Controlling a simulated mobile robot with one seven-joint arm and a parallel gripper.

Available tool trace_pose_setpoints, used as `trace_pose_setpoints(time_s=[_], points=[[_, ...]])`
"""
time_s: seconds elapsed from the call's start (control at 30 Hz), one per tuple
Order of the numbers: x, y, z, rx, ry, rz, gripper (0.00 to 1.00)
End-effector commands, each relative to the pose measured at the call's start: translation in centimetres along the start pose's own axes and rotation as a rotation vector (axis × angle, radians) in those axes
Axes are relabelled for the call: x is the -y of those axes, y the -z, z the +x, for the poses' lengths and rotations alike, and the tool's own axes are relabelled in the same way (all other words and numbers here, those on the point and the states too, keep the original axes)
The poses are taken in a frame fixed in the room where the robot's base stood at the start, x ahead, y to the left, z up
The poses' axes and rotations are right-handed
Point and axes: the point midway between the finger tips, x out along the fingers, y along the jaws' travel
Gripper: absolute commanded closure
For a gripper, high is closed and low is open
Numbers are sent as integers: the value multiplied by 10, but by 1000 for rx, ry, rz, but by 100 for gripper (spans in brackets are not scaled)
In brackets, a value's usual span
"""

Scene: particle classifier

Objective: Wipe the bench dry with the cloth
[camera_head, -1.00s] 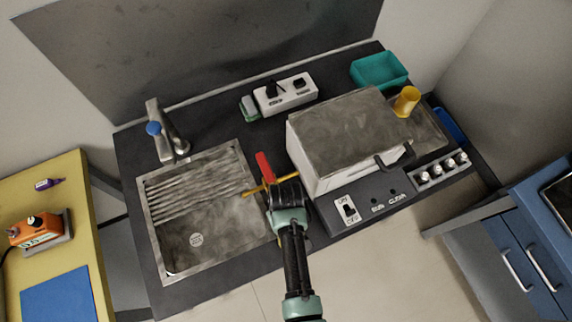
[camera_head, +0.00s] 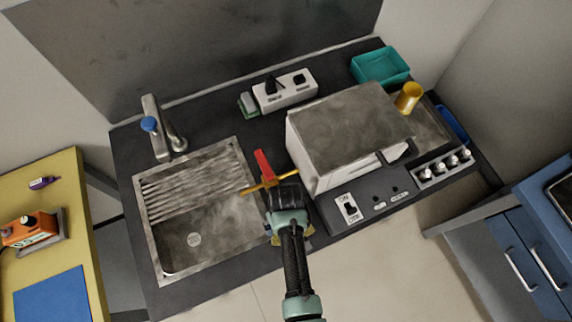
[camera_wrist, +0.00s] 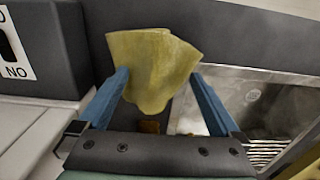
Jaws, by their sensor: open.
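A yellow cloth (camera_wrist: 152,68) shows in the wrist view, upright between the blue fingers of my gripper (camera_wrist: 159,75). The fingers are apart, one on each side of the cloth, and it does not look pinched. In the head view a bit of yellow cloth (camera_head: 307,236) shows beside my wrist at the bench front; my arm hides the rest. My fingertips are hidden there. The dark bench (camera_head: 220,282) carries a sink and an appliance. A small brown patch (camera_wrist: 150,127) lies on the dark surface below the cloth in the wrist view; I cannot tell what it is.
The metal sink (camera_head: 141,225) with its tap (camera_head: 155,115) is left of my gripper. The grey-topped appliance (camera_head: 350,125) stands close on the right. A switch box (camera_head: 285,92), teal tray (camera_head: 380,68) and yellow cup (camera_head: 408,97) are farther back.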

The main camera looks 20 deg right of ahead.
Motion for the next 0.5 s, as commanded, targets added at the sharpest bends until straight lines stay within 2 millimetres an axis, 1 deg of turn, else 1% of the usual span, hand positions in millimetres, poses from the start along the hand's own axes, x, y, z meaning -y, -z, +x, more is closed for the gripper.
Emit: trace_pose_setpoints(time_s=[0.27, 0.5], points=[[0, 0, 1, 0, 0, 0, 0], [0, 0, 12, 1, 0, 0, 0]])
